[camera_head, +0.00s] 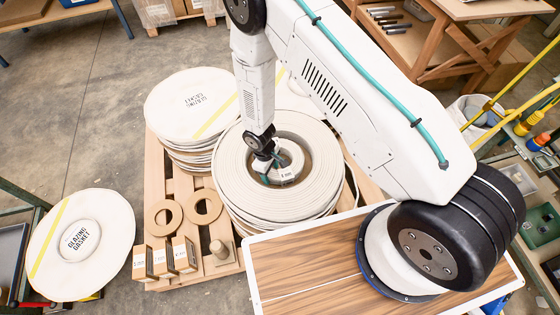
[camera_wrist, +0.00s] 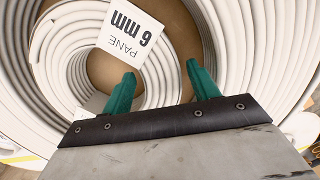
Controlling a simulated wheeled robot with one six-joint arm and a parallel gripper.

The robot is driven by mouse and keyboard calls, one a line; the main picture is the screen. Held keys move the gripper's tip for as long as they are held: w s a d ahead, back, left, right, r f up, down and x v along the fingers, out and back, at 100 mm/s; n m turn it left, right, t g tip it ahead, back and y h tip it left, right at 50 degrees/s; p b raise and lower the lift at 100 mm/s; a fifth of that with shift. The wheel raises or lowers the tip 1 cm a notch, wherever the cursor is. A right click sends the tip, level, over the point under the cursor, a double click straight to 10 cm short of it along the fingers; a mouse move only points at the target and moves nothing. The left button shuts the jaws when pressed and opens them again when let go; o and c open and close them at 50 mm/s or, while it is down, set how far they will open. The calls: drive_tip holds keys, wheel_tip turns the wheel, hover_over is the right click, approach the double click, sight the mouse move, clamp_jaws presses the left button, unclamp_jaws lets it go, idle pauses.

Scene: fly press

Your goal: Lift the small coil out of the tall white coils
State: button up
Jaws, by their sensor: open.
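The tall white coils (camera_head: 236,192) stand stacked on a wooden pallet, with a round hollow in the middle. The small coil (camera_head: 293,155) sits inside that hollow and carries a white tag. In the wrist view the small coil (camera_wrist: 70,60) is at the left, and its tag (camera_wrist: 131,35) reads "PANE 6 mm". My gripper (camera_head: 268,172) is over the hollow from above.
Flat coils labelled "GLAZING GASKET" (camera_head: 195,100) are stacked behind left, and another (camera_head: 80,245) lies at the far left. The surrounding coil wall leaves little side room.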

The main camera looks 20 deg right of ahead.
wheel_tip(320, 180, down, 2)
drive_tip(key=shift+s+d, duration=0.1)
drive_tip(key=shift+d, duration=0.05)
clamp_jaws()
drive_tip(key=shift+r, duration=0.15)
